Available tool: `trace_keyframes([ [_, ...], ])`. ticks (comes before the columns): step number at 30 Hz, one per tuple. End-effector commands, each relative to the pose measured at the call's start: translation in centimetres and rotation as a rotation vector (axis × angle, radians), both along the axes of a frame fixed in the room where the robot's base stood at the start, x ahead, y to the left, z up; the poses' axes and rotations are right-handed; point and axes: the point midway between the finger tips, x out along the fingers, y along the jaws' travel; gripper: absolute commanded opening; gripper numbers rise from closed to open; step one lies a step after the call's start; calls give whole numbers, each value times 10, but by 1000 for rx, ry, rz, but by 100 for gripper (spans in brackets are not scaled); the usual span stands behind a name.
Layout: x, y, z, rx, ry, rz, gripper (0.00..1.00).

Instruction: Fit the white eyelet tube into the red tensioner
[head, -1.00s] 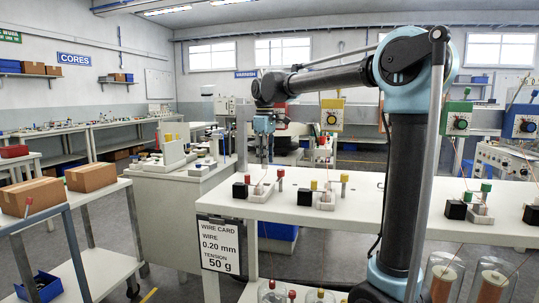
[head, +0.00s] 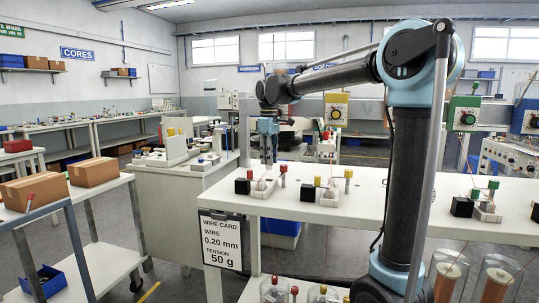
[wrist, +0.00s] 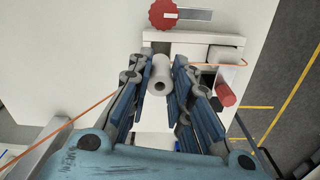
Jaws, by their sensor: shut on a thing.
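My gripper (head: 268,162) hangs over the left end of the white bench with its fingers down. It also shows in the wrist view (wrist: 160,72), shut on the white eyelet tube (wrist: 162,76), whose open round end faces the camera. In the head view the tube is too small to tell from the fingers. In the wrist view, a red knob (wrist: 163,14) and a white block (wrist: 226,52) lie beyond the tube, with a red cylinder (wrist: 226,94) to the right. I cannot make out the red tensioner's body in the head view; the arm may hide it.
A black cube (head: 242,186) and a red-topped post (head: 283,170) stand near the gripper on the bench (head: 400,205). Yellow (head: 336,111), green (head: 464,115) and blue (head: 526,118) tensioners stand behind. An orange wire (wrist: 75,118) crosses the wrist view.

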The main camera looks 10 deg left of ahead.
Motion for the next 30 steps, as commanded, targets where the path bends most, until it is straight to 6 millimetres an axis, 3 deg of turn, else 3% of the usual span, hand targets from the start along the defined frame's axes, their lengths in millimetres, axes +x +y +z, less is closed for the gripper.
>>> trace_keyframes([
  [13,0,0,-29,0,0,0,0],
  [30,0,0,-32,0,0,0,0],
])
